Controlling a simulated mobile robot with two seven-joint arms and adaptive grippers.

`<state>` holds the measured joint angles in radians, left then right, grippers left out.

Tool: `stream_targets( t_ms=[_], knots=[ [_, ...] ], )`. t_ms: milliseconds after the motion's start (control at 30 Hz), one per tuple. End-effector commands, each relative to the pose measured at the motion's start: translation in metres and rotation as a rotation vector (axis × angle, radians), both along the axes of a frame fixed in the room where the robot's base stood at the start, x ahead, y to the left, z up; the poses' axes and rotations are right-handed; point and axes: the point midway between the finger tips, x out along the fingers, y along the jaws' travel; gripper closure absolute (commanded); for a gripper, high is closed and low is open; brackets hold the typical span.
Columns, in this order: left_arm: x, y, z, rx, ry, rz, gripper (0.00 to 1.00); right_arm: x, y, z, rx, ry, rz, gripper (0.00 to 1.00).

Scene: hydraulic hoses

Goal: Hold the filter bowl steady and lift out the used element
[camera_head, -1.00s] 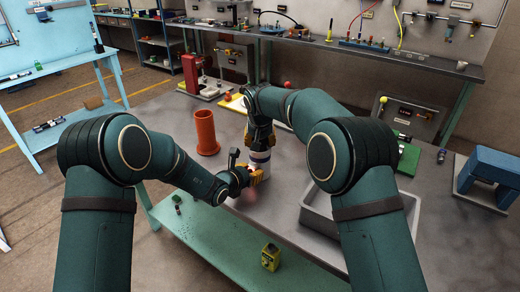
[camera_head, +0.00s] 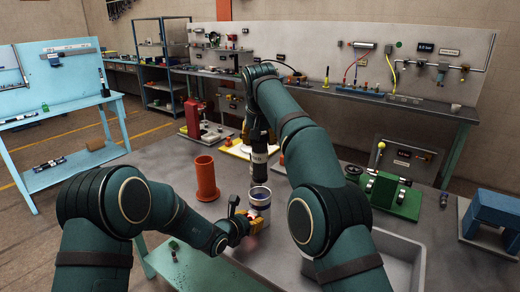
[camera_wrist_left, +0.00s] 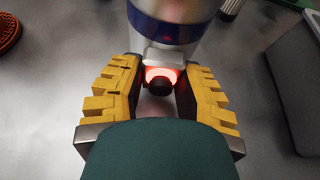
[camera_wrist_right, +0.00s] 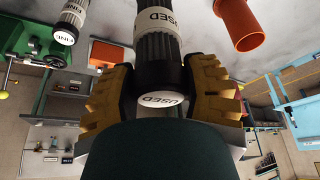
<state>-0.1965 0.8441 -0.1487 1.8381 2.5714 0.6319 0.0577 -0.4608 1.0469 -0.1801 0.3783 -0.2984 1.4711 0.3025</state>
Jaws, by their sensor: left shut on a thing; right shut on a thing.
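The filter bowl (camera_head: 258,201), white with a blue band, stands on the grey bench. My left gripper (camera_head: 250,228) is shut low on the bowl; in the left wrist view its yellow fingers (camera_wrist_left: 160,98) flank a dark knob and red glow below the bowl (camera_wrist_left: 172,28). The used element (camera_head: 259,160) is a dark ridged cylinder with a white label. My right gripper (camera_head: 258,136) is shut on its top and holds it upright above the bowl. Its lower end is at or just over the rim; I cannot tell the exact gap. The right wrist view shows "USED" on the element (camera_wrist_right: 156,45).
An orange tube (camera_head: 206,180) stands left of the bowl. A grey tray (camera_head: 398,243) is at the right front. A green fixture (camera_head: 392,193) and blue stand (camera_head: 492,212) are farther right. Another labelled element (camera_wrist_right: 70,22) shows in the right wrist view.

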Motion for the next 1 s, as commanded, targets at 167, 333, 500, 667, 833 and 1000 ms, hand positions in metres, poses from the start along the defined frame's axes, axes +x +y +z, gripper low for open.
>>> stream_targets(
  t_ms=[167,333,500,667,833,1000],
  knots=[
    [-0.0005,0.0004,-0.0019,0.001,0.004,0.000,1.00,-0.0011,-0.0001,0.0071,0.002,-0.001,0.000,0.95],
    [-0.0004,0.0005,-0.0018,0.001,0.004,0.000,1.00,-0.0023,-0.0003,0.0095,0.002,0.000,0.001,0.95],
    [-0.0004,0.0005,-0.0018,0.001,0.004,0.000,1.00,-0.0026,-0.0005,0.0102,0.002,0.000,0.001,0.95],
    [-0.0004,0.0005,-0.0018,0.001,0.004,0.000,0.60,-0.0026,-0.0005,0.0102,0.002,0.000,0.001,0.95],
    [-0.0002,0.0004,-0.0012,0.001,0.003,0.000,0.37,-0.0025,-0.0005,0.0102,0.002,0.000,0.001,0.95],
    [-0.0002,0.0003,-0.0005,0.001,0.001,0.000,0.37,-0.0026,-0.0006,0.0104,0.002,0.000,0.001,0.95]
  ],
)
